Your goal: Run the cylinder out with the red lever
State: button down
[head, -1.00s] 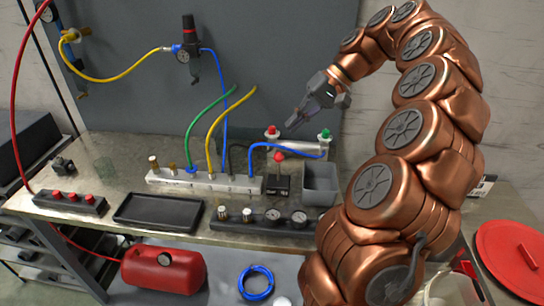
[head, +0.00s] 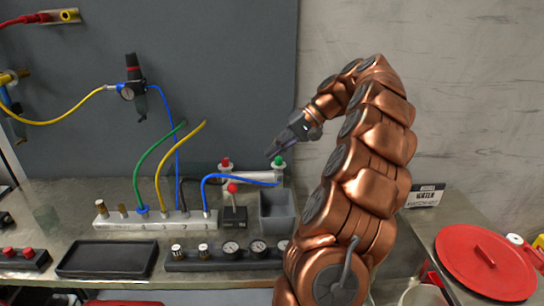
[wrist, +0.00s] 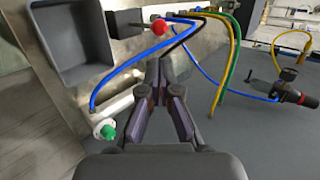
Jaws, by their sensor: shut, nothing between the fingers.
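The red lever has a round red knob (head: 233,188) on a black valve box (head: 235,212) on the bench. The knob also shows at the top of the wrist view (wrist: 159,26). The pale cylinder (head: 252,178) lies behind it, with a red fitting at its left end and a green fitting (head: 278,160) at its right. My gripper (head: 270,155) is shut and empty, above the cylinder's right end and apart from the lever. In the wrist view my fingers cover part of the cylinder, and the green fitting (wrist: 108,132) shows at lower left.
A grey bin (head: 277,212) stands just right of the lever. A blue hose (head: 212,180) arches behind the knob. A manifold (head: 155,221) with several hoses lies left, gauges (head: 231,248) in front. A black tray (head: 107,258) lies front left.

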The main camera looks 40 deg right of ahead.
jog(key=p, duration=0.2)
send_near(233, 199)
jog(key=shift+w+a+r, duration=0.6)
jog(key=shift+w+a, duration=0.3)
jog(key=shift+a, duration=0.15)
jog(key=shift+x, duration=1.1)
jog(key=shift+d, duration=0.1)
